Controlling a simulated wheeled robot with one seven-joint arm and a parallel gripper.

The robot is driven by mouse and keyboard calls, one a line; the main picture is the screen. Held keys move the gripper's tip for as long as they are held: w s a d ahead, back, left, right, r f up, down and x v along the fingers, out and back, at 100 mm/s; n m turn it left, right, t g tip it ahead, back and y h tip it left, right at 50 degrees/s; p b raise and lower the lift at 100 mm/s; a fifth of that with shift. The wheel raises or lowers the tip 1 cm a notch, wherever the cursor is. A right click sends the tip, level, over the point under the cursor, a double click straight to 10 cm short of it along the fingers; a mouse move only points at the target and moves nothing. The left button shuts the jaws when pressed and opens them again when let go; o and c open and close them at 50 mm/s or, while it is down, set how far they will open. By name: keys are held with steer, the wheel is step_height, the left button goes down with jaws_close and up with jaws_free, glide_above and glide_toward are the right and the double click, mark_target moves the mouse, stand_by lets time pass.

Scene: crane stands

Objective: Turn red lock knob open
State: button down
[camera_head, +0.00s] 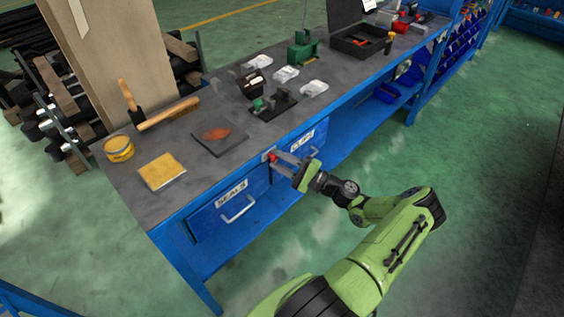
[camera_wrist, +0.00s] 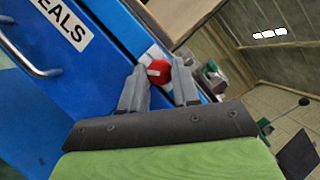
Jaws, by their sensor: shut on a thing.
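The red lock knob (camera_wrist: 158,70) sits on a pale plate on the blue bench front, to the right of the SEALS drawer in the wrist view. It has a light mark on its face. In the head view the knob (camera_head: 273,157) shows small at the bench edge, between the two drawers. My gripper (camera_wrist: 160,80) is at the knob, with one finger on each side, shut on it. In the head view my gripper (camera_head: 281,162) reaches the bench front from the right. The finger contact is partly hidden by the fingers.
The SEALS drawer (camera_head: 230,203) and a second labelled drawer (camera_head: 304,150) flank the knob; both have protruding handles. The green floor (camera_head: 480,150) right of the bench is clear.

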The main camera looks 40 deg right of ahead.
steer(key=m, duration=0.2)
steer(key=m+t+h, duration=0.1)
steer(key=m, duration=0.1)
steer(key=shift+f+m+t+h, duration=0.15)
steer(key=shift+m+t+h, duration=0.15)
steer(key=shift+a+f+m+t+h, duration=0.1)
steer(key=shift+m+t+h, duration=0.4)
steer(key=shift+m, duration=0.9)
steer(key=shift+a+m+t+h, duration=0.15)
steer(key=shift+m+h, duration=0.55)
steer(key=shift+m, duration=1)
steer(key=c, duration=0.8)
jaws_free()
steer(key=v, duration=1.5)
steer(key=shift+s+f+b, duration=0.2)
steer(key=shift+s+b, duration=0.15)
steer(key=shift+b, duration=0.05)
